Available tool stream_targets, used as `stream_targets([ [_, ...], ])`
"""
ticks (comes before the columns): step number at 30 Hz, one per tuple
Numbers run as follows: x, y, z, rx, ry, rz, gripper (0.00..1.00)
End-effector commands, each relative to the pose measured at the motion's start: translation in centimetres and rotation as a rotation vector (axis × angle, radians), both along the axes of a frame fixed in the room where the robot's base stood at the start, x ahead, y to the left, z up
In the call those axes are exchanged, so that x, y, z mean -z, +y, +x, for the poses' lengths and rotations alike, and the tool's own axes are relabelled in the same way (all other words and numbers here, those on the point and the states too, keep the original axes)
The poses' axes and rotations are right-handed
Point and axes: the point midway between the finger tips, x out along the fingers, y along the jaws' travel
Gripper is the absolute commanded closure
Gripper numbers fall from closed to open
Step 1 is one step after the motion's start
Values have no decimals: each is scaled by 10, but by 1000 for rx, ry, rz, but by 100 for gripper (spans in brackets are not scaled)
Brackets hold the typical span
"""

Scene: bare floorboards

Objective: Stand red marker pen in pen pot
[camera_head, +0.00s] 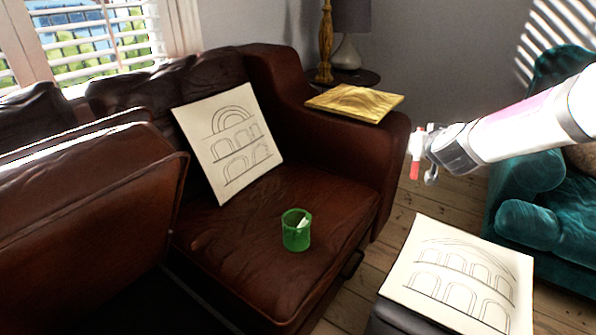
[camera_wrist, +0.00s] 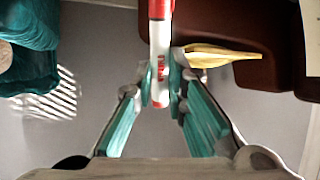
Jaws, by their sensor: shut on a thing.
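My gripper (camera_head: 424,160) is shut on the red marker pen (camera_head: 415,168) and holds it in the air to the right of the sofa arm. In the wrist view the pen (camera_wrist: 160,45) has a white body and a red cap, and sits between the two fingers (camera_wrist: 161,88). The green pen pot (camera_head: 296,231) stands upright on the brown sofa seat, lower left of my gripper in the head view. Something white shows inside the pot; I cannot tell what it is. The pen is apart from the pot.
A drawing (camera_head: 228,139) leans on the sofa back; another (camera_head: 462,277) lies at the lower right. A yellow board (camera_head: 355,102) rests on the sofa arm (camera_head: 391,142). A teal armchair (camera_head: 528,212) stands at right. A lamp (camera_head: 347,52) is behind. The air above the pot looks clear.

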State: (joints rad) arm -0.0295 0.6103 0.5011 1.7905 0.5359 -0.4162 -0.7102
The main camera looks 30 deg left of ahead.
Motion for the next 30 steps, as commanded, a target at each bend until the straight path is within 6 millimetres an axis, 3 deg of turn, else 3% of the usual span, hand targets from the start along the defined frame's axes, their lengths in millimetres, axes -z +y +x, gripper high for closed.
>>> stream_targets([
  [8, -3, 65, -25, -229, -100, 50, 100],
  [14, 0, 116, -54, -428, -167, 105, 100],
  [17, 4, 146, -76, -550, -200, 145, 100],
  [24, 29, 216, -152, -907, -262, 280, 100],
  [30, 46, 239, -191, -1073, -279, 353, 100],
])
